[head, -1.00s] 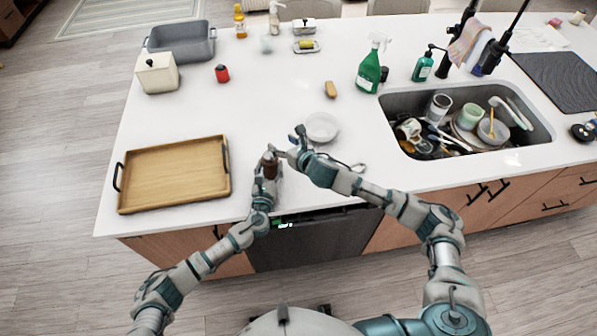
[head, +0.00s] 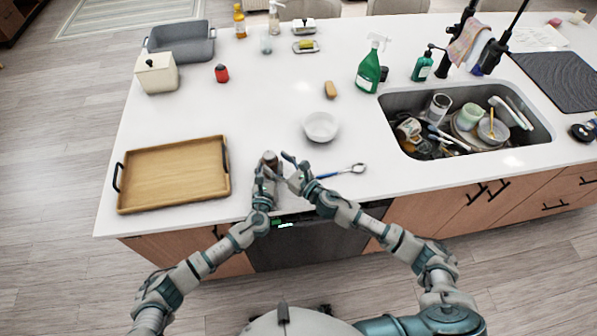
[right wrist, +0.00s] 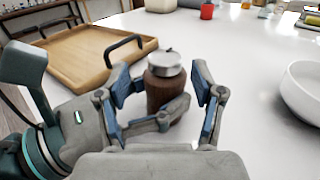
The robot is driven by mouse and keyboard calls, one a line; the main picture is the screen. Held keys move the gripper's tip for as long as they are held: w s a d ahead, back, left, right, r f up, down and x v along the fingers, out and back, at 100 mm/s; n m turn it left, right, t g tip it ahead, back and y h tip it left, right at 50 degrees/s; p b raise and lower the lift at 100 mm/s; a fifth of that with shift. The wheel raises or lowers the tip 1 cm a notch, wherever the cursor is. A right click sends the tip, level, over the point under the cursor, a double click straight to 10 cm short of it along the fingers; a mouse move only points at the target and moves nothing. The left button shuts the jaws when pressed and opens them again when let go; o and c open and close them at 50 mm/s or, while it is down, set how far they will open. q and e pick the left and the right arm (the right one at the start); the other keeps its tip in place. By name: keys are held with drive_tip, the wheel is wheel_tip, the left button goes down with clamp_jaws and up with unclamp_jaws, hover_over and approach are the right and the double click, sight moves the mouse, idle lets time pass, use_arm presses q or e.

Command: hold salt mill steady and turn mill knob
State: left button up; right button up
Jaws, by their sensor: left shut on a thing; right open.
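The salt mill (right wrist: 166,88) has a brown body and a silver metal knob (right wrist: 165,63) on top. It stands upright over the counter near the front edge, and it also shows in the head view (head: 270,159). My left gripper (head: 266,178) is shut on the mill's lower body; its finger (right wrist: 160,122) crosses the mill in the right wrist view. My right gripper (head: 287,168) is open just right of the mill. In the right wrist view its fingers (right wrist: 163,78) lie either side of the mill's upper part. Whether they touch it cannot be told. The mill's base is hidden.
A wooden tray (head: 172,201) lies to the left. A white bowl (head: 320,127) and a blue-handled spoon (head: 343,171) lie to the right. The sink (head: 455,160) full of dishes is further right. The middle of the counter behind the mill is clear.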

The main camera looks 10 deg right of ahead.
drive_tip(key=shift+n+y, duration=0.3)
drive_tip(key=x, duration=0.5)
drive_tip(key=shift+w+d, duration=0.2)
drive_tip(key=shift+d, duration=0.05)
drive_tip(key=shift+n+g+y, duration=0.5)
drive_tip(key=shift+g+y, duration=0.2)
drive_tip(key=shift+g, duration=0.1)
drive_tip(key=v, duration=1.2)
drive_tip(key=shift+s, duration=0.2)
drive_tip(key=shift+a, duration=0.1)
drive_tip(key=shift+w, duration=0.1)
drive_tip(key=c, duration=0.3)
drive_tip(key=n+g+y, duration=0.5)
drive_tip(key=n+g, duration=0.2)
drive_tip(key=g, duration=0.3)
approach(274, 158)
drive_tip(key=w+a, duration=0.2)
drive_tip(key=shift+c, duration=0.2)
drive_tip(key=a, duration=0.4)
drive_tip(key=w+a, duration=0.1)
drive_tip(key=a, duration=0.6)
drive_tip(key=shift+w+a+r, duration=0.1)
drive_tip(key=shift+w+a, duration=0.1)
drive_tip(key=shift+a, duration=0.15)
